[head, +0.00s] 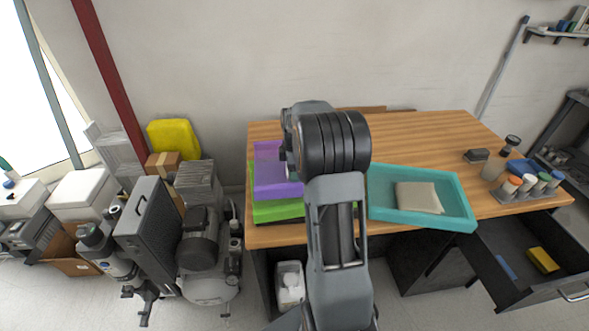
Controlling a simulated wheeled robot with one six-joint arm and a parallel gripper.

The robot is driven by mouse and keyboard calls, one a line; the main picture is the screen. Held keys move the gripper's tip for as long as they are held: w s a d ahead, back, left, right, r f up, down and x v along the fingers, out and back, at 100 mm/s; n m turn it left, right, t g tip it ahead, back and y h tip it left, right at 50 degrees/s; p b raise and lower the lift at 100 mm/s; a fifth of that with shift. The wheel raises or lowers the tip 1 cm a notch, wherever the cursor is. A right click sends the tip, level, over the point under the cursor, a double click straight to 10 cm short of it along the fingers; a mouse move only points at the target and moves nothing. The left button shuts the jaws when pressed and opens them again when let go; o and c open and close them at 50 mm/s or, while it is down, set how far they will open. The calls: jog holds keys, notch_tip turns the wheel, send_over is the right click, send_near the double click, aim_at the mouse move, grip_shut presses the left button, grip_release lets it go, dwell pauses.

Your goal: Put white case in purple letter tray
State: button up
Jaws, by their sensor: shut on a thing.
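The purple letter tray (277,190) sits on top of a green tray (277,211) at the left end of the wooden table. My gripper (286,152) is over the back right part of the purple tray, mostly covered by my own wrist. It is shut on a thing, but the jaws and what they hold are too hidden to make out. No white case shows plainly on the table or in the visible part of the purple tray. My arm hides the tray's right side.
A teal tray (456,203) with a beige folded cloth (418,197) lies right of my arm. A rack of capped bottles (523,188) and a dark box (476,156) stand farther right. A drawer (520,262) is open at the front right. The table's back middle is clear.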

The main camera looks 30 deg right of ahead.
jog(key=shift+f, duration=0.3)
jog(key=o, duration=0.9)
jog(key=shift+o, duration=0.2)
jog(key=shift+r, duration=0.1)
notch_tip(320, 180, up, 11)
jog(key=s+a+r+m+t, duration=0.25)
jog(key=s+a+m, duration=0.35)
jog(key=a, duration=0.5)
jog(key=s+a+f+m, duration=0.2)
jog(key=s+a+m, duration=0.1)
jog(key=s, duration=0.3)
jog(key=s+a+f+m+t, duration=0.1)
jog(key=s+a+f+m, duration=0.1)
jog(key=s+a, duration=0.3)
jog(key=shift+s+a+f+m, duration=0.35)
jog(key=shift+s+m, duration=0.55)
jog(key=shift+s, duration=0.15)
